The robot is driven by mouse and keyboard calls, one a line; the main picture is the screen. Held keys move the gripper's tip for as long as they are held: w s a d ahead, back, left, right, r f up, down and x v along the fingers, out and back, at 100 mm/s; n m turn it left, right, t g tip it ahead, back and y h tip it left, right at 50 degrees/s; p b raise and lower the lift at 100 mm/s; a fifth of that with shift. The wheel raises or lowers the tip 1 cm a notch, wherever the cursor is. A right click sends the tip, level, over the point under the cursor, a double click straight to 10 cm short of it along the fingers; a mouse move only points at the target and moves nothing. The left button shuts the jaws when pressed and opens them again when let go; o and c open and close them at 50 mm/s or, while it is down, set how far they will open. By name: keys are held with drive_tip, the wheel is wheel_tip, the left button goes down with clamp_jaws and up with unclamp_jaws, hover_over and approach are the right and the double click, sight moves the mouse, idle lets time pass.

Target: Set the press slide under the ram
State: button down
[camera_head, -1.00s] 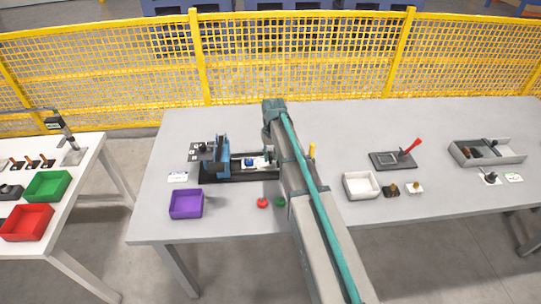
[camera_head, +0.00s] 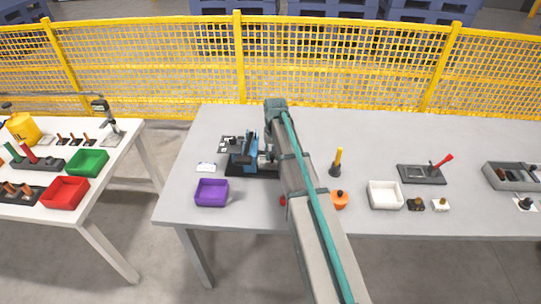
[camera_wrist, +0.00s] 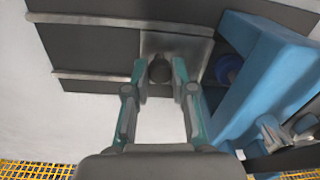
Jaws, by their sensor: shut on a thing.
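The blue press (camera_head: 243,150) stands on its dark base with rails (camera_head: 240,171), left of my arm. In the wrist view, its blue frame (camera_wrist: 265,85) fills the right side, with the round dark-blue ram (camera_wrist: 229,68) beside it. The press slide (camera_wrist: 180,44) is a grey metal plate between the light rails, with a dark round knob (camera_wrist: 159,69). My gripper (camera_wrist: 159,73) is shut on that knob. The slide's right end is close to the ram, and the frame hides part of that area. In the head view my arm hides the slide.
An orange knobbed part (camera_head: 340,200), a yellow-handled tool (camera_head: 337,163) and a white tray (camera_head: 385,195) lie right of my arm.

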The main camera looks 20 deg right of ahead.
drive_tip(key=c, duration=1)
unclamp_jaws()
drive_tip(key=shift+w+a, duration=0.15)
drive_tip(key=shift+a, duration=0.2)
drive_tip(key=shift+d, duration=0.1)
drive_tip(key=shift+r, duration=0.6)
drive_tip(key=r, duration=1.1)
drive_tip(key=shift+d, duration=0.2)
drive_tip(key=shift+f, duration=0.1)
